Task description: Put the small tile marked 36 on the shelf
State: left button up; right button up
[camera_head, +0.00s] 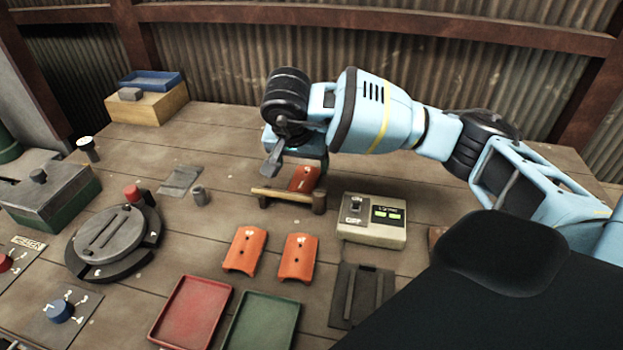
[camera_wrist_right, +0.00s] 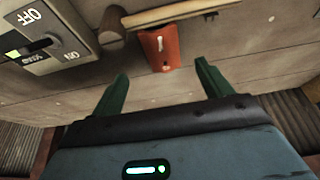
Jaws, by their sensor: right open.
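Two orange tiles lie side by side mid-table in the head view, a left one (camera_head: 245,250) and a right one (camera_head: 299,258). A third orange tile (camera_head: 305,178) is behind the low wooden rail (camera_head: 282,195). Their marks are too small to read, so I cannot tell which is 36. My right gripper (camera_wrist_right: 160,82) is open and empty. In the right wrist view the third tile (camera_wrist_right: 159,48) lies ahead, between the fingertips in the picture and apart from them. I cannot tell for sure which thing is the shelf. My left gripper is out of view.
A switch box (camera_head: 371,220) stands right of the rail. Red (camera_head: 190,312) and green (camera_head: 262,322) trays are at the front. A round dial device (camera_head: 113,241) is at left. A wooden block (camera_head: 146,107) bearing a blue tray (camera_head: 150,80) stands at the back left.

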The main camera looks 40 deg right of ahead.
aim_at(303, 180)
jog(key=shift+w+f, duration=0.2)
jog(key=shift+f, duration=0.3)
jog(key=shift+x, duration=3.4)
jog(key=shift+a, duration=0.1)
jog(key=c, duration=1.2)
notch_tip(303, 180, up, 10)
